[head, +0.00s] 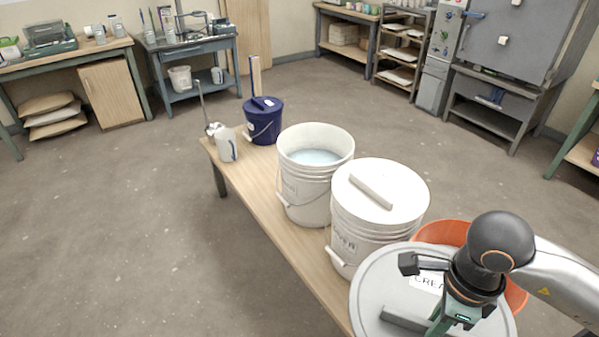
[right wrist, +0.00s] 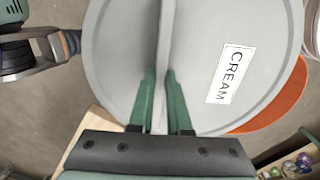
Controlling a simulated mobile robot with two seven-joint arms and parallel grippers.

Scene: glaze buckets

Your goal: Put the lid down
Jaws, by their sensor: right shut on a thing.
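My right gripper (head: 437,322) is shut on the upright bar handle of a round grey lid (head: 372,287) labelled CREAM. In the right wrist view, the green fingers (right wrist: 160,88) pinch the bar on both sides, and the lid (right wrist: 110,70) fills the middle. An orange bucket (head: 446,231) stands partly behind and beneath the lid; its orange side (right wrist: 275,108) shows past the lid's edge. The lid hides most of it, and I cannot tell whether they touch. My left gripper is not in the head view.
The wooden table (head: 262,205) holds an open white bucket (head: 303,183) of pale glaze, a white-lidded bucket (head: 345,240), a dark blue lidded bucket (head: 262,127) and a white jug (head: 226,146). Little bare tabletop shows, mostly along the left edge. Open floor (head: 120,230) surrounds it.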

